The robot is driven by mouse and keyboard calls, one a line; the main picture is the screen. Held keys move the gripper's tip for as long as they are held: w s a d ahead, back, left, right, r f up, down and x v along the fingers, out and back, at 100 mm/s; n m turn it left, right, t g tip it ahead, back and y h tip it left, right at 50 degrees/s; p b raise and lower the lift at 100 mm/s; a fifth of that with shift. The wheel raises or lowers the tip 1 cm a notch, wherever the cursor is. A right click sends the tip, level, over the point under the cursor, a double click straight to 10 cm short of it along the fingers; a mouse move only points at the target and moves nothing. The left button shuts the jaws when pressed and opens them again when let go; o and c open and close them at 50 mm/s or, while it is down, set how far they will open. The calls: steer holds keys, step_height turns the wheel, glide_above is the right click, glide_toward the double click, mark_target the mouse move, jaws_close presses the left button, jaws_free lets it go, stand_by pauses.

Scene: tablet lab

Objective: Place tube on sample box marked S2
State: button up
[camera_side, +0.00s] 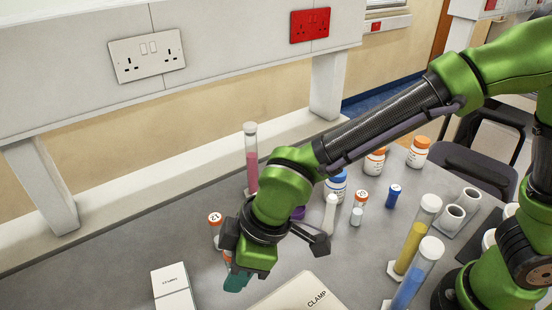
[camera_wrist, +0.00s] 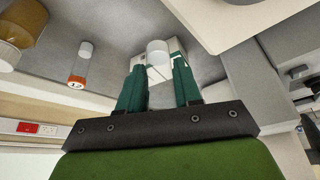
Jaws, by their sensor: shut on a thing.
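My gripper (camera_wrist: 159,68) has its green fingers closed around a pale tube (camera_wrist: 157,48) whose rounded white end shows between the fingertips. In the side view my gripper (camera_side: 238,282) points down low over the bench, and the held tube is mostly hidden there. White boxes (camera_side: 172,284) stand on the bench to the left of my gripper. A white box (camera_wrist: 176,50) also shows behind the fingertips in the wrist view. The small print on the boxes is too small to read, so I cannot tell which is S2.
An orange-capped tube marked 12 (camera_side: 215,219) stands close behind my gripper. A box marked CLAMP (camera_side: 300,292) lies to the right. A pink cylinder (camera_side: 251,165) stands behind; yellow (camera_side: 413,240) and blue (camera_side: 412,282) cylinders stand at right. The bench's left side is clear.

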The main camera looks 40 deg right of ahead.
steer(key=w+a, duration=0.2)
steer(key=a, duration=0.1)
steer(key=w+a, duration=0.3)
steer(key=w+a+f, duration=0.1)
steer(key=w+a, duration=0.2)
steer(key=a, duration=0.1)
steer(key=shift+w+f, duration=0.1)
steer(key=shift+w, duration=0.1)
steer(key=shift+f, duration=1.75)
steer(key=shift+f, duration=0.1)
steer(key=o, duration=1)
